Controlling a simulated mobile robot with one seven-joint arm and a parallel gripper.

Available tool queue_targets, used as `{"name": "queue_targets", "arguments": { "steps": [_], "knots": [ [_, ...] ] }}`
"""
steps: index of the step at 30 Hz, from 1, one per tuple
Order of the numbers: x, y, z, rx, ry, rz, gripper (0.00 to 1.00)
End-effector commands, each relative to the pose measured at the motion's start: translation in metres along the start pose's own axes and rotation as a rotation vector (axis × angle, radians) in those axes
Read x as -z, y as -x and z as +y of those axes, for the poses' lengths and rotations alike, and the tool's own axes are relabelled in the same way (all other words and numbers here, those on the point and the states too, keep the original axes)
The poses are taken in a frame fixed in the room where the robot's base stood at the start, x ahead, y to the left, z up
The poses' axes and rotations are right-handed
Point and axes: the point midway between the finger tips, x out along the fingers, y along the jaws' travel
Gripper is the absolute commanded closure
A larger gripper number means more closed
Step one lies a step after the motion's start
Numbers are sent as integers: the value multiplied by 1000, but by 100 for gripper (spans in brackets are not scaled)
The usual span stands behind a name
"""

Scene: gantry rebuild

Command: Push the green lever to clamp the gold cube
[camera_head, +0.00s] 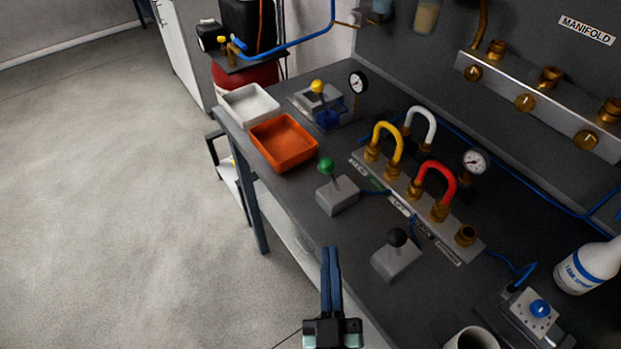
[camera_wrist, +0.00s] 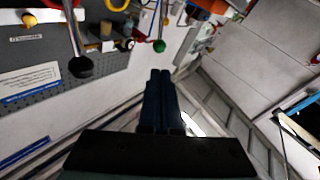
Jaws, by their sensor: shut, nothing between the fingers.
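The green lever (camera_head: 326,165) has a round green knob and stands on a grey block (camera_head: 338,196) near the bench's front edge. Its green knob also shows in the wrist view (camera_wrist: 159,46), just beyond my fingertips. My gripper (camera_head: 331,250) is shut and empty, with its dark blue fingers pressed together. It is in front of the bench edge, nearer the camera than the green lever and apart from it. Its fingers also show in the wrist view (camera_wrist: 161,74).
A black-knobbed lever (camera_head: 397,239) stands right of my gripper. An orange tray (camera_head: 283,143) and a white tray (camera_head: 250,104) lie left of the green lever. A manifold with yellow, white and red hoses (camera_head: 436,180) stands behind.

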Motion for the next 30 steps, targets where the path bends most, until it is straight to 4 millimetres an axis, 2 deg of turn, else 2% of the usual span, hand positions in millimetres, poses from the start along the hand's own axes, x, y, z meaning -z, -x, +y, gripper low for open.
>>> {"name": "queue_targets", "arguments": {
  "steps": [18,24,30],
  "knots": [
    [4,-109,1,-2,-1,3,100],
    [2,-128,0,-1,-1,2,100],
    [2,-133,0,-1,-1,1,100]
  ]
}}
